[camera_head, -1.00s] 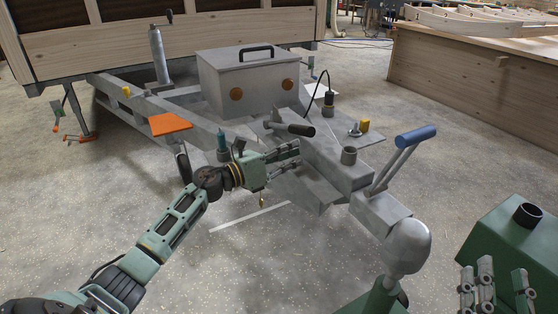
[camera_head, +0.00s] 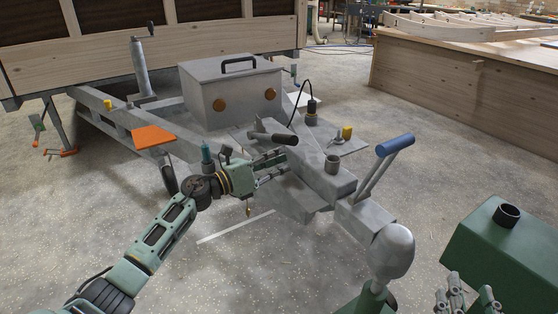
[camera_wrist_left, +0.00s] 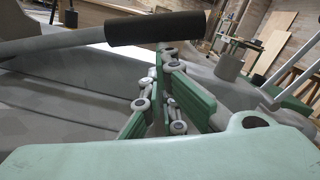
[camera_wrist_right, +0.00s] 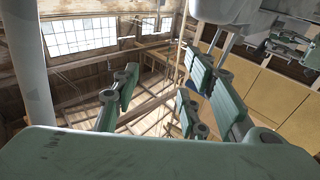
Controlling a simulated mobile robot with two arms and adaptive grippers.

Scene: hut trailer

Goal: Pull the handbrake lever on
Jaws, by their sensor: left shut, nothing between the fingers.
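A grey lever with a black grip (camera_head: 284,139) lies low, close to level, over the trailer drawbar; I take it for the handbrake lever. Its black grip crosses the top of the left wrist view (camera_wrist_left: 155,28). My left gripper (camera_head: 284,163) is shut and empty, just below and in front of the grip, with a gap between them in the left wrist view. A second lever with a blue grip (camera_head: 395,145) stands tilted up by the coupling head. My right gripper (camera_head: 470,302) is at the lower right, far from both levers; its fingers are apart and empty in the right wrist view (camera_wrist_right: 160,85).
A grey box with a black handle (camera_head: 230,90) stands on the drawbar behind the lever. A grey tube stub (camera_head: 332,165) and the coupling head (camera_head: 391,251) are to the right. An orange plate (camera_head: 153,137) sticks out on the left. A green block (camera_head: 498,245) stands at the right.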

